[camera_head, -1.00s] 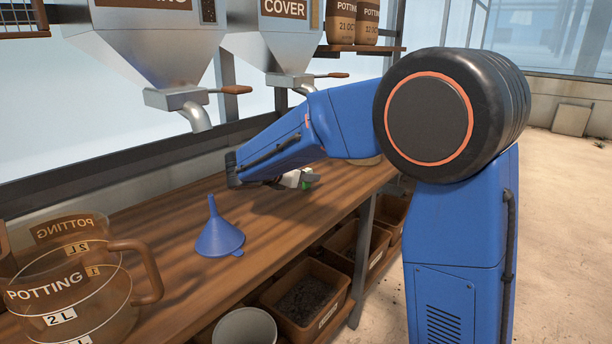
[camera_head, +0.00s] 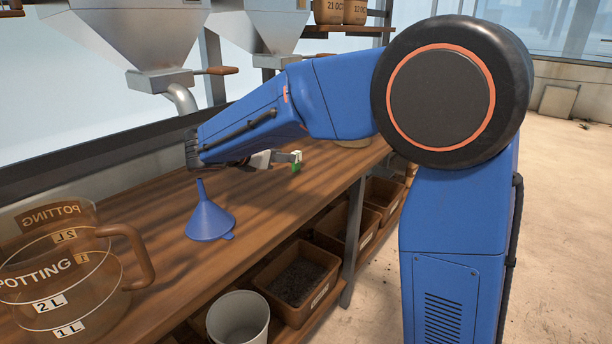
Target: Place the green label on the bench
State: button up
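The green label (camera_head: 295,168) shows as a small green patch at the fingertips of my gripper (camera_head: 293,158). My gripper appears shut on it, pointing right from the end of my blue arm. The fingers are small in this view and partly hidden by the arm, so the exact grip is unclear. The label is over the wooden bench (camera_head: 166,196), near its middle; whether it touches the top I cannot tell.
A blue funnel (camera_head: 209,220) stands on the bench left of my gripper. A brown measuring jug (camera_head: 112,278) is at the near left. Metal hoppers (camera_head: 135,40) with spouts hang above the bench. Soil bins (camera_head: 300,280) and a white bucket (camera_head: 238,318) are below its front edge.

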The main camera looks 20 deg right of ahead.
jog(key=s+d+m, duration=0.1)
jog(key=s+d, duration=0.1)
jog(key=s+d+m+g+y, duration=0.1)
jog(key=s+d+m, duration=0.1)
jog(key=s+d, duration=0.1)
jog(key=s+d+f+m+g, duration=0.1)
jog(key=s+d, duration=0.1)
jog(key=d, duration=0.1)
jog(key=shift+s+m, duration=0.3)
jog(key=shift+s, duration=0.1)
jog(key=s+d+f+m+g+y, duration=0.25)
jog(key=s+d+m, duration=0.35)
jog(key=s, duration=0.6)
jog(key=s+f+m+y, duration=0.3)
jog(key=s+f+m, duration=0.1)
jog(key=s+m, duration=0.3)
jog(key=s+a+f+m+t+y, duration=0.1)
jog(key=s+f+m+y, duration=0.3)
jog(key=s+m, duration=0.3)
jog(key=shift+s+a+f+m, duration=0.15)
jog(key=shift+s+a+m, duration=0.15)
jog(key=shift+s, duration=2.45)
jog(key=shift+t, duration=0.25)
